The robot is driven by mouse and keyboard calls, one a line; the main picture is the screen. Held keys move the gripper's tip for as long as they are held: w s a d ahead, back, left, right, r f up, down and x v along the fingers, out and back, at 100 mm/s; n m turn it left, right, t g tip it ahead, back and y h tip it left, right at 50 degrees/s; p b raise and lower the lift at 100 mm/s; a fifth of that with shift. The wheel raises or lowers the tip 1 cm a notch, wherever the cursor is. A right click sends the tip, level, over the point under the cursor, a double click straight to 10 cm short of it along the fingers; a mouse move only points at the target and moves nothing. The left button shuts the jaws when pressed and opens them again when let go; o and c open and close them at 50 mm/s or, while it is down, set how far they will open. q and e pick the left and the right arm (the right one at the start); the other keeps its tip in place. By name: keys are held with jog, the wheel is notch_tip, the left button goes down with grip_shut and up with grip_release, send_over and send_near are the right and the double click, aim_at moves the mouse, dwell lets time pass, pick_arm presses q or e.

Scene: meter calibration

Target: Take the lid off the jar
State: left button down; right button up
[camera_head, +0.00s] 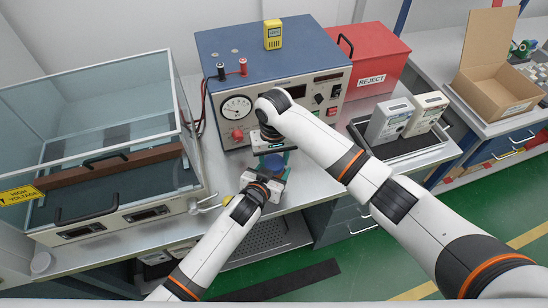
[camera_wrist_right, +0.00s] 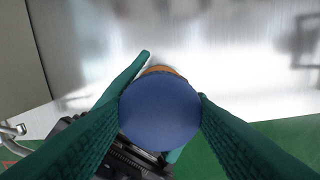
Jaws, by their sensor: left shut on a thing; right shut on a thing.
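The round blue lid (camera_wrist_right: 160,112) fills the middle of the right wrist view, between the green fingers of my right gripper (camera_wrist_right: 160,108). It also shows as a blue patch (camera_head: 272,162) in the head view. A strip of the orange jar (camera_wrist_right: 158,69) shows past the lid's far edge; the rest of the jar is hidden. My right gripper (camera_head: 271,153) is shut on the lid from above. My left gripper (camera_head: 269,173) is just below it, shut on the jar. I cannot tell whether lid and jar still touch.
A blue instrument (camera_head: 285,70) with a dial stands behind the grippers. A glass-walled high-voltage case (camera_head: 110,140) is on the left.

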jog(key=o, duration=1.1)
jog(key=shift+r, duration=2.35)
jog(key=shift+c, duration=0.4)
jog(key=r, duration=0.2)
jog(key=shift+w+a+r+n, duration=0.1)
jog(key=shift+w+r+n, duration=0.1)
jog(key=shift+r+n, duration=0.15)
jog(key=shift+r, duration=0.15)
jog(key=shift+s+f+n, duration=0.2)
jog(key=shift+f+n, duration=0.05)
jog(key=shift+f, duration=3.6)
